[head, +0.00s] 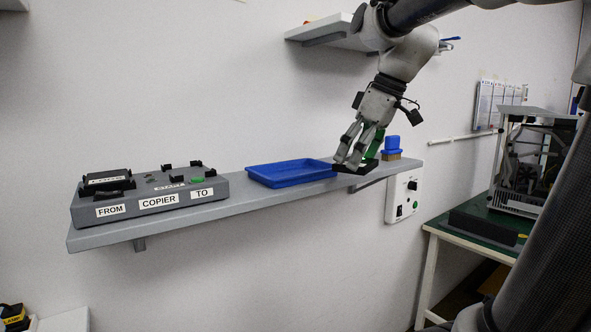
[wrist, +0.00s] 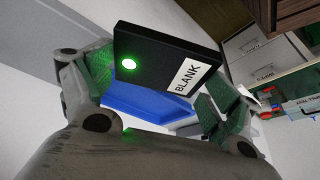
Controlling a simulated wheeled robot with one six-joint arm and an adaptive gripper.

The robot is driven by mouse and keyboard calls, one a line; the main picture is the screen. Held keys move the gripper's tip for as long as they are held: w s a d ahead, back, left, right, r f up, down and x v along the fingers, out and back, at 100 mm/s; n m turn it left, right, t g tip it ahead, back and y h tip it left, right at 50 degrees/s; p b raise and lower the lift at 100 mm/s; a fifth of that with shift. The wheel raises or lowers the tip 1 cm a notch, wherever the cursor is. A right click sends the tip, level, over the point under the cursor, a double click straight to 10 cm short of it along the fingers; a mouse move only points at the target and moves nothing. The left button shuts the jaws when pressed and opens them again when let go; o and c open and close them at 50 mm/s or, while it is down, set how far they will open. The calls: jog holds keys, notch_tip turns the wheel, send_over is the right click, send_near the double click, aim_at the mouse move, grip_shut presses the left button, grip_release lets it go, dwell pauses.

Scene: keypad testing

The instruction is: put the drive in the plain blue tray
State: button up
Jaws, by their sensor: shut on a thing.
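A black drive (wrist: 165,62) with a white BLANK label and a lit green light is held between the two fingers of my gripper (wrist: 155,85) in the wrist view. In the head view my gripper (head: 352,155) points down near the right part of the shelf, with the dark drive (head: 352,169) at its fingertips. The plain blue tray (head: 292,173) lies on the shelf just left of the gripper and looks empty. In the wrist view part of the blue tray (wrist: 150,106) shows behind the drive.
A grey copier unit (head: 150,200) labelled FROM, COPIER and TO stands on the shelf's left; a black drive (head: 106,182) sits at its FROM end. A blue-topped block (head: 392,146) is right of my gripper. A control box (head: 404,195) hangs below the shelf (head: 235,203).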

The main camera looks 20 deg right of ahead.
send_over(289, 175)
jog(key=shift+s+d, duration=0.3)
jog(key=shift+d, duration=0.15)
jog(key=shift+f, duration=1.75)
jog(key=shift+f, duration=0.15)
jog(key=o, duration=0.9)
jog(key=shift+c, duration=0.2)
